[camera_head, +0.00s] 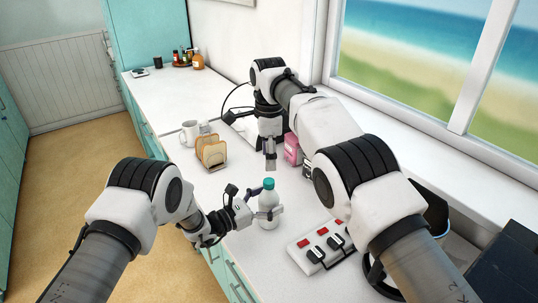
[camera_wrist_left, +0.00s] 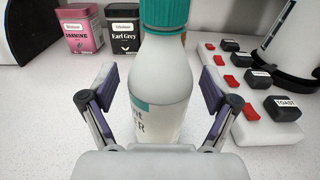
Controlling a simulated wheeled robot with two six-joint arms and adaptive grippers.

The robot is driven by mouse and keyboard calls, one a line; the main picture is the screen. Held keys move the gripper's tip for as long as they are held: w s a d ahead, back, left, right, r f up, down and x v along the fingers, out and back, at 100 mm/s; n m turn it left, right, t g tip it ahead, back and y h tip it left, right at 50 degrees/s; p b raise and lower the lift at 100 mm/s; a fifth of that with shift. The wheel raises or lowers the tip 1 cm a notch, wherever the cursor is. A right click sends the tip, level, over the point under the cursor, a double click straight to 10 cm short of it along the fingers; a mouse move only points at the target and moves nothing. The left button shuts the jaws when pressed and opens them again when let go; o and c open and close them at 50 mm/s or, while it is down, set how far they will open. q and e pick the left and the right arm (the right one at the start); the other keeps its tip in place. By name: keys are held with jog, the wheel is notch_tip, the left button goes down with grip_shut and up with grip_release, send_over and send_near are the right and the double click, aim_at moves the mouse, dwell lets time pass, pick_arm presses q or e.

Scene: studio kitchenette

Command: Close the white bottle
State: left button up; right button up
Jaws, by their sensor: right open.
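The white bottle (camera_head: 268,216) stands upright on the white counter, and it also shows in the left wrist view (camera_wrist_left: 160,88). A teal cap (camera_head: 268,184) sits on its neck; how tight it is I cannot tell. My left gripper (camera_head: 268,203) is open, with one finger on each side of the bottle. In the left wrist view a gap shows between each finger and the bottle.
A power strip with red switches (camera_head: 322,245) lies right of the bottle. Pink (camera_head: 291,149) and black (camera_wrist_left: 123,28) tea tins stand behind it. A toast rack (camera_head: 211,152) and white mug (camera_head: 189,133) stand at the back left. Bare counter lies between rack and bottle.

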pick_arm(q)
jog(key=v, duration=1.2)
jog(key=shift+a, duration=0.1)
